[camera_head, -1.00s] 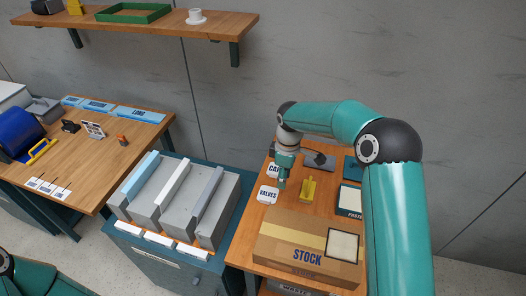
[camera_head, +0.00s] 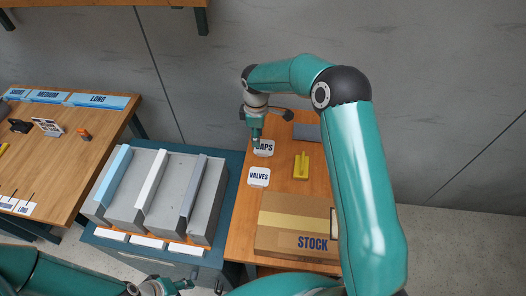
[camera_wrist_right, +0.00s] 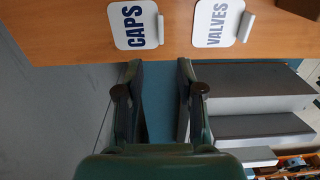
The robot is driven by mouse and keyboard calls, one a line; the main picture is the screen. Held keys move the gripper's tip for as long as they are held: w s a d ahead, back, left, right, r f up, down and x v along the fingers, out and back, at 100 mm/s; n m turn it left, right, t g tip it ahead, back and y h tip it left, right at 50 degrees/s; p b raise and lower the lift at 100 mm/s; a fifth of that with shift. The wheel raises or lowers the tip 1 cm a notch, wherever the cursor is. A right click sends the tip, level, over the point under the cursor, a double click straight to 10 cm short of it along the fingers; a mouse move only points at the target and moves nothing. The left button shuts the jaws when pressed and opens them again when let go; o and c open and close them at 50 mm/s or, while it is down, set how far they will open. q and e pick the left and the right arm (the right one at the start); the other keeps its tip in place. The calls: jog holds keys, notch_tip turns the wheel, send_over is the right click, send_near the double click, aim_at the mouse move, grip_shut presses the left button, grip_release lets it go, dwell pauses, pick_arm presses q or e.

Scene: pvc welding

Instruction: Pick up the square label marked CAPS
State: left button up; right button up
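The square white CAPS label (camera_head: 265,149) lies on the wooden bench top, behind the VALVES label (camera_head: 259,177). My right gripper (camera_head: 256,140) is over the left part of the CAPS label and hides some of it. In the right wrist view my right gripper (camera_wrist_right: 158,72) is open and empty. There the CAPS label (camera_wrist_right: 128,26) lies beyond the fingertips, toward the left one, with a small grey tab at its edge. The VALVES label (camera_wrist_right: 214,22) is to its right. My left gripper (camera_head: 166,287) shows at the bottom edge, too small to tell its state.
A yellow tool (camera_head: 301,166) lies right of the labels. A STOCK box (camera_head: 295,222) stands in front, partly behind my right arm. A grey rack with coloured strips (camera_head: 155,195) stands left. A wooden table (camera_head: 60,165) is further left.

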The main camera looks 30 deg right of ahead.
aim_at(260, 152)
notch_tip(260, 152, down, 3)
jog(key=shift+r+b, duration=0.2)
jog(key=shift+b, duration=0.2)
jog(key=shift+s+d+f+b, duration=0.1)
jog(key=shift+s+f+b, duration=0.15)
jog(key=shift+f, duration=0.35)
jog(key=f+b, duration=0.2)
jog(key=f, duration=0.2)
jog(key=shift+d+f, duration=0.1)
jog(key=shift+d, duration=0.1)
pick_arm(q)
notch_tip(260, 152, down, 4)
jog(key=shift+s+f, duration=0.1)
pick_arm(e)
jog(key=shift+c, duration=0.3)
grip_shut()
